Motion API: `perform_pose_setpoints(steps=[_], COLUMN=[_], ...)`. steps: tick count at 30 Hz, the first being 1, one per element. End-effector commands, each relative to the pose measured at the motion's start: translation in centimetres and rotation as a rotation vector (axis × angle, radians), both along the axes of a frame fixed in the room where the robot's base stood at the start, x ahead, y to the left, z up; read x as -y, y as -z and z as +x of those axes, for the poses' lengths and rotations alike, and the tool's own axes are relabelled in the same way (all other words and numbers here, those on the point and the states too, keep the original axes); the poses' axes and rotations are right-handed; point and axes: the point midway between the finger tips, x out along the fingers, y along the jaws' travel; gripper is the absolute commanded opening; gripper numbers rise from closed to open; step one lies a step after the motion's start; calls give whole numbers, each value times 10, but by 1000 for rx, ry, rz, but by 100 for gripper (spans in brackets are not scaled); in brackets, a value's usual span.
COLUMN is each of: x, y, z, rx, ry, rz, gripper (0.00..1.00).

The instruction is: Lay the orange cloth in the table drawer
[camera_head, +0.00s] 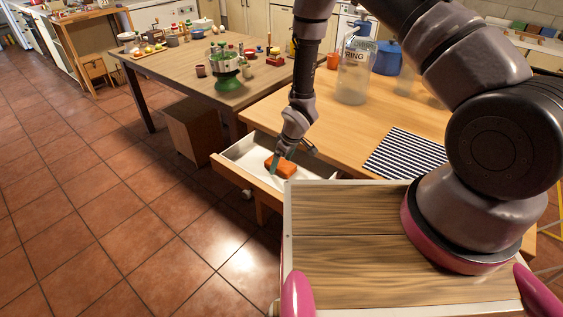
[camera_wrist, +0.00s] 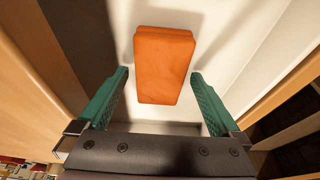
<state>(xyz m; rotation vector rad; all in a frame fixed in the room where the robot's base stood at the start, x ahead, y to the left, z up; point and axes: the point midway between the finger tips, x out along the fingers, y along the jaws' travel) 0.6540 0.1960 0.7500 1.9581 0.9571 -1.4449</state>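The orange cloth (camera_wrist: 163,65) is a folded block lying on the white floor of the open table drawer (camera_head: 240,158). In the head view the cloth (camera_head: 281,165) sits near the drawer's middle, partly behind my fingers. My gripper (camera_wrist: 161,92) is open, with its two green fingers apart on either side of the cloth's near end. A gap shows between each finger and the cloth. In the head view my gripper (camera_head: 290,160) points down into the drawer.
The drawer's wooden walls (camera_wrist: 38,50) stand close on both sides of my gripper. On the tabletop (camera_head: 325,125) are a striped mat (camera_head: 405,155), a clear jar (camera_head: 354,75) and a blue pot (camera_head: 387,57). Another table with several dishes (camera_head: 190,70) stands behind. The tiled floor (camera_head: 110,220) at left is clear.

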Motion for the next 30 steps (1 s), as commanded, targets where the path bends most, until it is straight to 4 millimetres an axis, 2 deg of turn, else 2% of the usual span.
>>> perform_pose_setpoints(steps=[5,8,15,21,25,30], x=[1,4,16,24,27,28], y=[-6,-20,-70,-103,-114,-118], z=[0,-2,-11,-18,-20,-22], rx=[1,2,2,1,1,0], ry=[1,2,1,1,1,1], rz=[0,1,2,2,2,0], gripper=[100,100,100,100,100,100])
